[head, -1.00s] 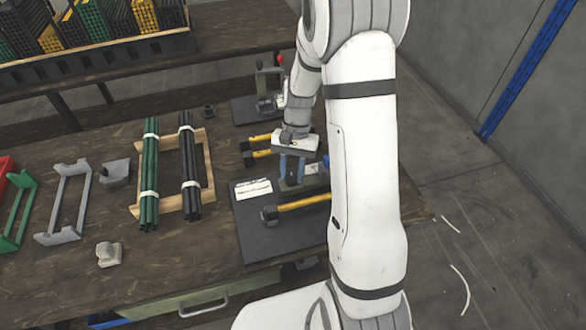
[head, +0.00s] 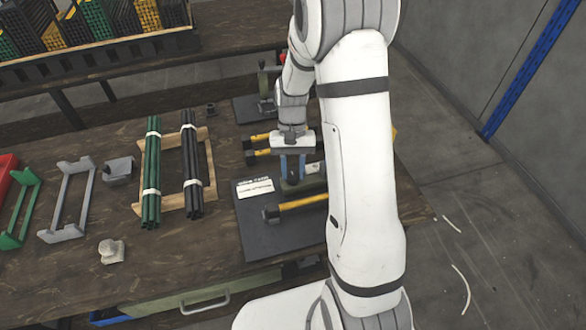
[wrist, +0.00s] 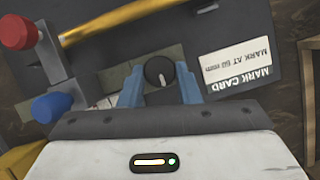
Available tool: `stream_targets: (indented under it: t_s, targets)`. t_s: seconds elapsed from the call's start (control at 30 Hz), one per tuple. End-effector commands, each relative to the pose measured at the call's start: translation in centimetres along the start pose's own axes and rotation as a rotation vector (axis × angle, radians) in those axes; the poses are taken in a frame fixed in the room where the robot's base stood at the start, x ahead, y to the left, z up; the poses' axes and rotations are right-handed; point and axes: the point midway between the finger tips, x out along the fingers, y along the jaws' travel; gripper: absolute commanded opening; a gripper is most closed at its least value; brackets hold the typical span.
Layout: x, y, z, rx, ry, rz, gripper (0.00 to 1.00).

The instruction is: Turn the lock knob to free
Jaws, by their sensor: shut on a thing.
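The lock knob (wrist: 159,71) is a small round black knob with a white pointer line. In the wrist view it sits between the two blue fingers of my gripper (wrist: 160,80). The pointer runs nearly along the picture's vertical, leaning slightly. My gripper is shut on the knob. In the head view my gripper (head: 292,178) points down over the dark press plate (head: 260,236), and the knob is hidden there. A white mark card (wrist: 238,68) lies on the plate to the right of the knob in the wrist view.
A red knob (wrist: 18,32) and a blue knob (wrist: 52,107) stand left in the wrist view. A yellow-handled bar (head: 300,203) lies close to my gripper. Green rods (head: 151,175) and black rods (head: 191,165) lie on a wooden frame to the left.

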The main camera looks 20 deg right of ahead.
Motion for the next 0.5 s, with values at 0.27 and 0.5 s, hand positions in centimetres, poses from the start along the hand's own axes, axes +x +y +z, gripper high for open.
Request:
stream_targets:
  t_s: [0.27, 0.5]
  targets:
    - [-0.02, 0.00, -0.01, 0.000, 0.001, 0.000, 0.49]
    - [-0.02, 0.01, 0.00, 0.000, 0.000, 0.000, 0.52]
